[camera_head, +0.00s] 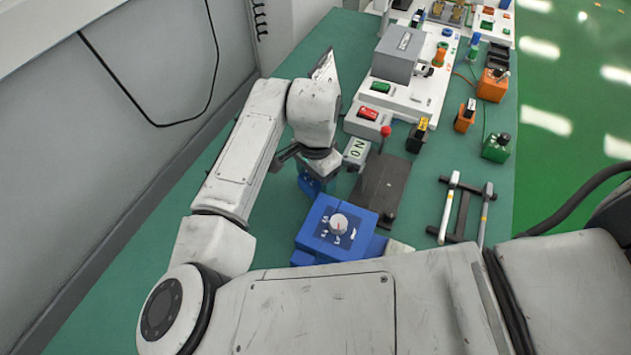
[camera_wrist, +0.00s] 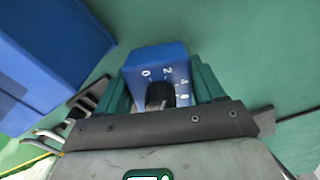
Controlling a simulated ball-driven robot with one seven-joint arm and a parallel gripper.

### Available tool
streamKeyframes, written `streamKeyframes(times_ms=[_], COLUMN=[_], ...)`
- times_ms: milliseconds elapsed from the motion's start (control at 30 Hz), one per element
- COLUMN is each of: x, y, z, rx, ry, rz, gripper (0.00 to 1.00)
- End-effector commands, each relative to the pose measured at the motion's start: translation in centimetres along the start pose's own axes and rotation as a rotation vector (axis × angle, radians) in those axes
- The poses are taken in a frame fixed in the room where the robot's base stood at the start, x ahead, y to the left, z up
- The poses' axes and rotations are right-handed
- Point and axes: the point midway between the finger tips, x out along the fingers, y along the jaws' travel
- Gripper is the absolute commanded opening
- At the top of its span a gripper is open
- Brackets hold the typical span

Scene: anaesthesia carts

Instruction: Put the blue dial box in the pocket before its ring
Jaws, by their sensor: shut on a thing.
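My gripper (camera_wrist: 158,100) is shut on a small blue dial box (camera_wrist: 155,65). In the wrist view the box sits between the dark green fingers, its face showing a black knob and white numerals. In the head view the box (camera_head: 309,181) shows partly below my wrist, low over or on the green table; I cannot tell if it touches. The white panel (camera_head: 405,97) stands farther back, with a small blue round mark (camera_head: 447,32) and an orange knob-like part (camera_head: 438,57). I cannot make out which part is the pocket or its ring.
A larger blue box with a white dial (camera_head: 338,227) stands close in front of my gripper. A dark plate (camera_head: 381,187), a black-and-white rack (camera_head: 462,210), a grey switch box (camera_head: 366,121) and orange (camera_head: 464,118) and green (camera_head: 496,148) boxes stand to the right. The table's left strip is clear.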

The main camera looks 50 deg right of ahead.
Motion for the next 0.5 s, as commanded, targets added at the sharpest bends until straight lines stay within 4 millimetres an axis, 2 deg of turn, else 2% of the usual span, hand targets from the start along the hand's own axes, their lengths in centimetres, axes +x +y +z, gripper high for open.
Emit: streamKeyframes(times_ms=[133,500], x=[1.8,2.2], y=[0.0,0.0], z=[0.0,0.0], rx=[-0.001,-0.001], ry=[0.001,0.001], rz=[0.001,0.0], gripper=[0.15,0.15])
